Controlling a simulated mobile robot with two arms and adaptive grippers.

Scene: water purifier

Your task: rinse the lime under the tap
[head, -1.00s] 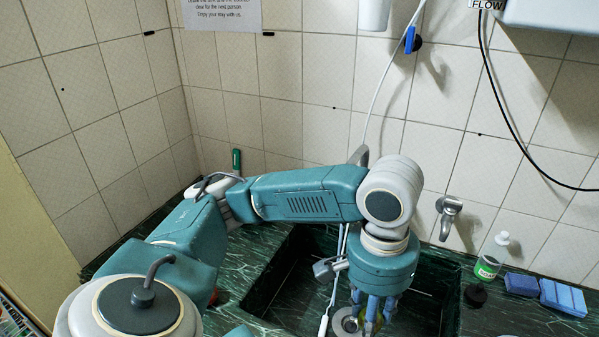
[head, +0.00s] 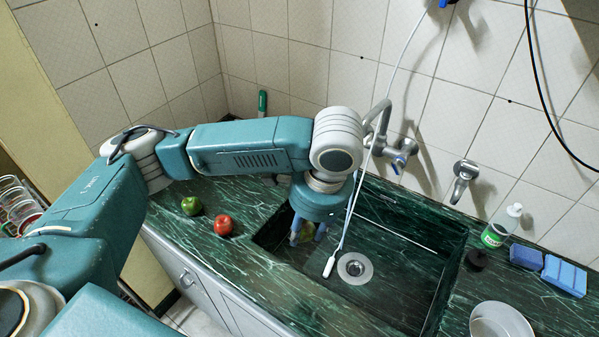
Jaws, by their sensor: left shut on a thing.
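My left gripper (head: 308,238) points down into the left end of the dark green sink (head: 400,272). A second metal tap (head: 463,180) is on the wall farther right. I cannot make out running water. My right gripper is not in view.
A green fruit (head: 191,205) and a red fruit (head: 223,225) lie on the counter left of the sink. A white hose (head: 350,210) hangs in the sink near the drain (head: 355,267). A green bottle (head: 500,227), blue sponges (head: 563,275) and a white plate (head: 500,320) are at right.

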